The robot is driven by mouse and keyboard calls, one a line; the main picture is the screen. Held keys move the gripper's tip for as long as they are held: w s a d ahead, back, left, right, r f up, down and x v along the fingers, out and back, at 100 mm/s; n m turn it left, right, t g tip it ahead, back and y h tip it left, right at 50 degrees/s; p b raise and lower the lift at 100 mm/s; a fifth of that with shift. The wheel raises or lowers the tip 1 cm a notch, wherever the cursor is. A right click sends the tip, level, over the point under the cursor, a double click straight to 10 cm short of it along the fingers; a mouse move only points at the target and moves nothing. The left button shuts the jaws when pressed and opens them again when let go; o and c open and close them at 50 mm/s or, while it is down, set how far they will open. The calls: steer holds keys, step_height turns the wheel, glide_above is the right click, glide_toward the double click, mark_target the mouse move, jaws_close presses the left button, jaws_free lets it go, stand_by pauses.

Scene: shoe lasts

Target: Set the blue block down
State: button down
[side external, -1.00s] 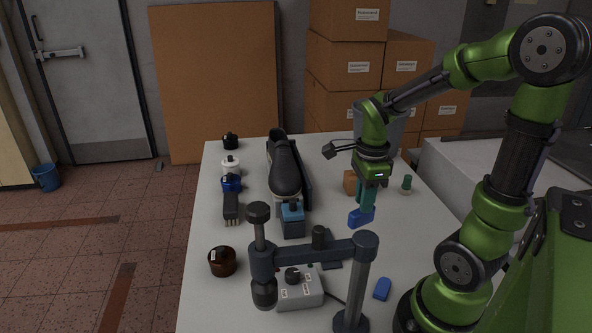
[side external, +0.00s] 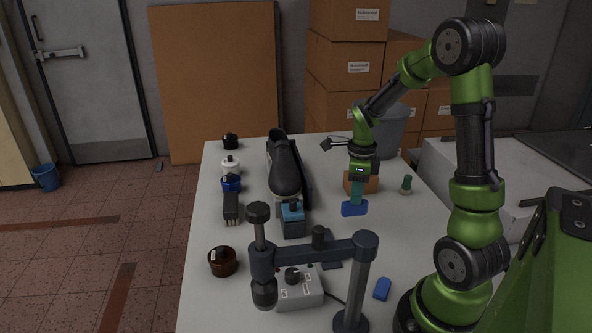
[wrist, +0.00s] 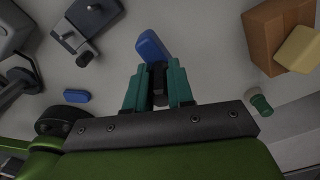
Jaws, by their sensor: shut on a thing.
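A blue block (side external: 354,208) is at the lower end of my gripper (side external: 357,198) in the side view, over the table right of the shoe. The teal fingers are shut on it. In the wrist view the blue block (wrist: 152,46) sticks out past the fingertips of my gripper (wrist: 158,72), with a dark piece between the fingers. I cannot tell whether its underside touches the table. A second, rounded blue piece (side external: 382,288) lies at the table's front right; it also shows in the wrist view (wrist: 77,96).
A brown box (side external: 369,185) stands just behind my gripper, and a green-topped peg (side external: 406,185) to its right. Bare table (side external: 400,235) lies to the right.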

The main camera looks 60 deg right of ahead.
steer(key=shift+w+d+f, duration=0.2)
steer(key=shift+w+f, duration=0.1)
steer(key=shift+f, duration=0.3)
steer(key=shift+w+d+f, duration=0.2)
steer(key=shift+w+f, duration=0.05)
steer(key=shift+f, duration=0.4)
steer(key=shift+w+d+f, duration=0.2)
steer(key=shift+w+f, duration=0.1)
steer(key=shift+f, duration=0.3)
steer(key=shift+f, duration=0.15)
steer(key=c, duration=1)
jaws_free()
step_height(320, 180, up, 12)
steer(key=s+a+r+n+t, duration=0.2)
steer(key=a+n, duration=0.6)
steer(key=n, duration=0.1)
steer(key=s+a+r+n+t+y, duration=0.1)
steer(key=s+a+r+n+t, duration=0.1)
steer(key=a+n, duration=0.6)
steer(key=s+a+r+n+t+y, duration=0.1)
steer(key=s+a+r+n+t, duration=0.1)
steer(key=a+n, duration=0.6)
steer(key=shift+s+a+r+n+t, duration=0.15)
steer(key=shift+r+n+t, duration=0.15)
steer(key=shift+r+n, duration=0.3)
steer(key=shift+s+a+r+n+t, duration=0.15)
steer(key=shift+r+n+t, duration=0.2)
steer(key=shift+n, duration=0.35)
